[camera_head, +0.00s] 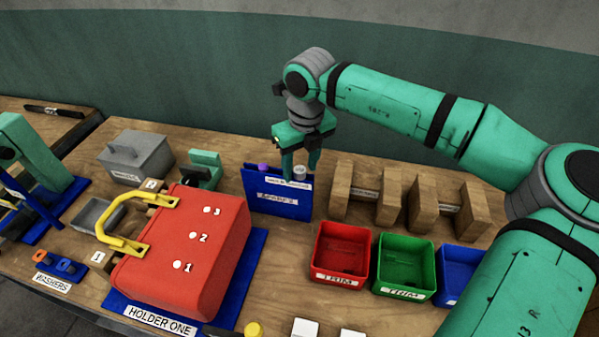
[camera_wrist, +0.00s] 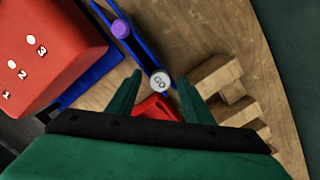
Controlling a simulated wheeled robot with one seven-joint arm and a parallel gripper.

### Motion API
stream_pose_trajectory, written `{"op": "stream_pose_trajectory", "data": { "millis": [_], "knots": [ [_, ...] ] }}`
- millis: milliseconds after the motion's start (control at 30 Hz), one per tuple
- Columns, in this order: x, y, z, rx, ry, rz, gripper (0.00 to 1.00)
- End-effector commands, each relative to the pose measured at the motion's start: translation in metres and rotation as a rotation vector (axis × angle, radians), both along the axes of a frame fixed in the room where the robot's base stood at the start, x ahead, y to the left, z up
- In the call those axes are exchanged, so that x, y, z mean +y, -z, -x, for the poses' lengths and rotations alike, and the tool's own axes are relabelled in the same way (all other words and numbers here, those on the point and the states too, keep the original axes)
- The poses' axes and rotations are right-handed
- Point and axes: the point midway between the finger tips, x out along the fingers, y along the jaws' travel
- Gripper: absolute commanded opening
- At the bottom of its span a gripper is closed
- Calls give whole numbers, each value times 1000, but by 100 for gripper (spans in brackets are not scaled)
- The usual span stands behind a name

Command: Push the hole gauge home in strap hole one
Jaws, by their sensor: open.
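A round grey gauge head (camera_head: 299,172) stands in a blue rack (camera_head: 277,203) at the middle of the bench. In the wrist view this gauge head (camera_wrist: 160,82) is marked GO. My gripper (camera_head: 300,174) is open, pointing down at the rack, with its fingers on either side of the GO head. I cannot tell whether they touch it. A purple gauge head (camera_wrist: 121,28) stands farther along the same rack. The red strap body (camera_head: 205,235) carries three white spots numbered 1, 2, 3; spot one (camera_head: 177,265) is nearest the front. The gauge's lower part is hidden in the rack.
The red body has a yellow handle (camera_head: 128,247) and lies on a blue base labelled HOLDER ONE. Wooden blocks (camera_head: 385,198) stand right of the rack. Red (camera_head: 341,250), green (camera_head: 404,266) and blue bins stand in front of them. A grey lidded box (camera_head: 135,155) stands back left.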

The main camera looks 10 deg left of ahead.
Motion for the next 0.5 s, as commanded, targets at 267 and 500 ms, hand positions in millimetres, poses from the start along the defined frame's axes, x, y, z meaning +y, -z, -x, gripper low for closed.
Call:
{"op": "stream_pose_trajectory", "data": {
  "millis": [267,500],
  "knots": [
    [0,-1,0,0,-1,0,1],
    [-4,-1,-1,0,7,0,1]
  ]
}}
